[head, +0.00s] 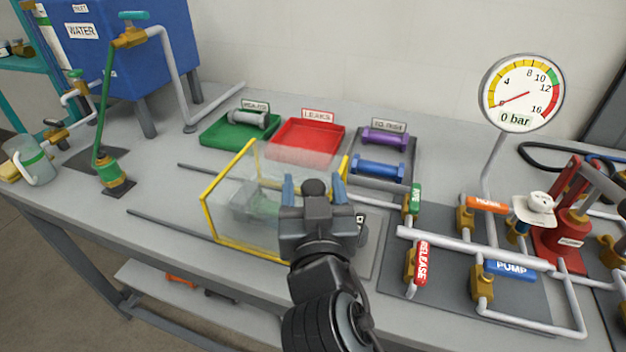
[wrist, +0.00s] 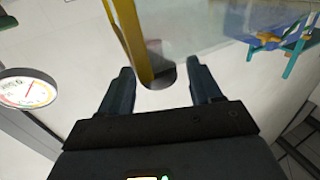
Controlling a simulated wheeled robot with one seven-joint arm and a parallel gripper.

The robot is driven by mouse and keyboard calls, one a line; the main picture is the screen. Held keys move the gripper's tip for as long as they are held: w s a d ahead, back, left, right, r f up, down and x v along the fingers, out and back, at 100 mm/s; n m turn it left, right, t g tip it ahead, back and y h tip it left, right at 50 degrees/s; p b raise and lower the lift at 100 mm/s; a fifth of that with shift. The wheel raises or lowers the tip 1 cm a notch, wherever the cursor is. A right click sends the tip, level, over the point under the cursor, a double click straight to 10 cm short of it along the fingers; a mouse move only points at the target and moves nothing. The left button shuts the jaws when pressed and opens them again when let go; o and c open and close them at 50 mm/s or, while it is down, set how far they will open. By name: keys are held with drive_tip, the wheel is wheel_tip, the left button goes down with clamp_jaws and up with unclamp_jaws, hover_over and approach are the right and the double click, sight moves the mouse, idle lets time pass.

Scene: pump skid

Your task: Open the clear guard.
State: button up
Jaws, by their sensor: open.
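The clear guard (head: 225,195) is a see-through box with yellow edge bars, sitting on the bench in the middle of the head view. A blurred grey-green shape shows through it. My gripper (head: 314,184) is at the guard's right end, with its blue fingers apart, and hides part of that end. In the wrist view, a yellow bar of the guard (wrist: 129,38) runs down toward the gap between the open fingers (wrist: 161,82), beyond their tips. A clear pane lies to its right. I cannot tell whether the fingers touch the bar.
Green (head: 213,140), red (head: 283,137) and grey (head: 402,145) trays stand behind the guard. Pipes and valves with a red RELEASE handle (head: 421,263) and a blue PUMP handle (head: 511,269) are at right. A gauge (head: 522,92) reads 0 bar. Rails run left of the guard.

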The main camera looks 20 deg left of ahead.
drive_tip(key=shift+w+a, duration=0.15)
drive_tip(key=shift+w, duration=0.25)
drive_tip(key=shift+c, duration=0.3)
clamp_jaws()
